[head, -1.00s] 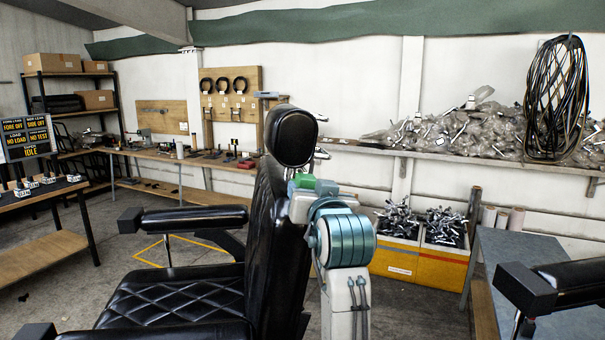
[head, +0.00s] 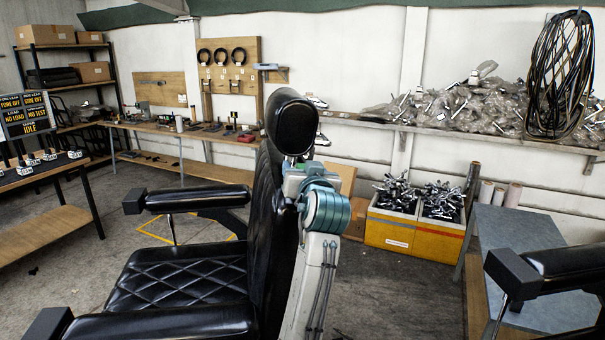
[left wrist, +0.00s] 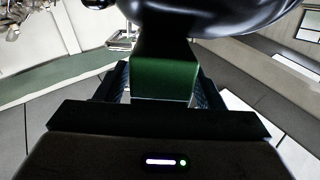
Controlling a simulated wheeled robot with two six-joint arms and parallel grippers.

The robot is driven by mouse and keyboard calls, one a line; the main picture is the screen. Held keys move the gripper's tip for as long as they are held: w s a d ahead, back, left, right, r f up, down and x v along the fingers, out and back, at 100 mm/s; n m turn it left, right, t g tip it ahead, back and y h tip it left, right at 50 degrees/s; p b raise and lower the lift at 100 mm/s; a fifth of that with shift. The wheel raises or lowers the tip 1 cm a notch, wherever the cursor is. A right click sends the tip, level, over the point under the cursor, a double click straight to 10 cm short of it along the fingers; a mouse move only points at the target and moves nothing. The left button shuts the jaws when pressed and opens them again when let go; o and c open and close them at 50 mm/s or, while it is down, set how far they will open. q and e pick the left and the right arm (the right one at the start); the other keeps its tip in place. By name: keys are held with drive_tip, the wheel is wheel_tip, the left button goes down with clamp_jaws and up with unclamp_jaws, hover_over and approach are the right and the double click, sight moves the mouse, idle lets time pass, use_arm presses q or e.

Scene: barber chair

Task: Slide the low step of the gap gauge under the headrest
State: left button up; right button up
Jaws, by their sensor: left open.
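The black padded headrest (head: 292,124) stands at the top of the chair's backrest (head: 268,215) in the head view. Its dark curved underside (left wrist: 210,12) fills the top of the left wrist view. My left gripper (left wrist: 163,92) is just below the headrest, its jaws open on both sides of a green block (left wrist: 165,72), which looks like the gap gauge. The block's upper end is dark and meets the headrest's outline; I cannot tell whether they touch. In the head view the left fingertips are hidden behind the headrest and my teal wrist. My right gripper is not in view.
Armrests (head: 195,198) flank the diamond-stitched seat (head: 185,275). A grey table (head: 520,240) stands at right, beside a yellow-orange bin (head: 410,240) of metal parts. A workbench (head: 215,137) and a pegboard (head: 230,70) line the back wall.

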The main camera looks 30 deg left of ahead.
use_arm(q)
drive_tip(key=shift+d, duration=0.2)
drive_tip(key=c, duration=1.2)
drive_tip(key=shift+o, duration=0.2)
drive_tip(key=shift+r, duration=0.15)
